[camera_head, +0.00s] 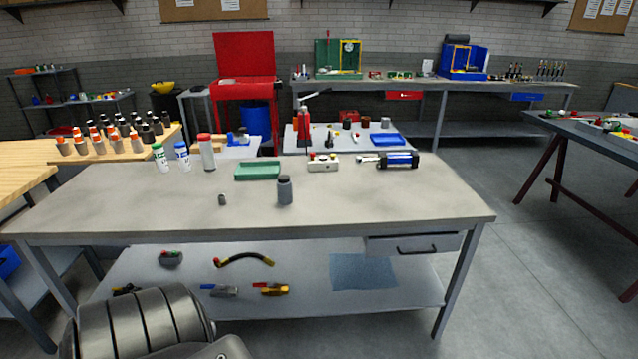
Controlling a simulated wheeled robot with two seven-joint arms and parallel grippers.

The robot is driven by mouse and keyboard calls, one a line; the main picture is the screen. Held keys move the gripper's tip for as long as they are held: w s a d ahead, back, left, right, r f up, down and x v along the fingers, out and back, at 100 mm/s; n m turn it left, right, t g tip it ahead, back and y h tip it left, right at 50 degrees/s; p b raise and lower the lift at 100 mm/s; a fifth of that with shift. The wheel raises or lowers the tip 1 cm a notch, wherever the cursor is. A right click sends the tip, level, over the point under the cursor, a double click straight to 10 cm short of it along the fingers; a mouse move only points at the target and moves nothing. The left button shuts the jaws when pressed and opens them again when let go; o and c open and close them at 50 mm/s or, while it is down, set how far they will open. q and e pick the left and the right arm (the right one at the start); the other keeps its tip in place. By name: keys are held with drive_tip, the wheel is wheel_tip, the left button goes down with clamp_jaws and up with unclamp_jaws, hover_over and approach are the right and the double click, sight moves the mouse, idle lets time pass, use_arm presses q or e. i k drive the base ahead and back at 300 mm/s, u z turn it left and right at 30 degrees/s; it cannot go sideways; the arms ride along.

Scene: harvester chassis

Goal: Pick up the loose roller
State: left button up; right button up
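A small grey metal cylinder (222,199) stands alone near the front of the grey workbench (400,205), left of its middle. It may be the loose roller; its details are too small to make out. A larger dark grey cylinder (285,190) with a dark cap stands to its right, apart from it. A black cylinder unit with blue parts and a shiny rod (398,160) lies at the back right of the bench. Neither of my grippers shows in the head view, so nothing is seen touching these things.
White bottles with green (160,158) and blue caps, a red-capped bottle (206,152), a green tray (258,170) and a control box (323,163) stand along the back. The bench's front right is clear. A shelf below holds a hose (243,260) and valves.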

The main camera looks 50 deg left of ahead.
sight(284, 190)
drive_tip(key=u, duration=0.45)
drive_tip(key=i, duration=0.85)
drive_tip(key=u, duration=0.7)
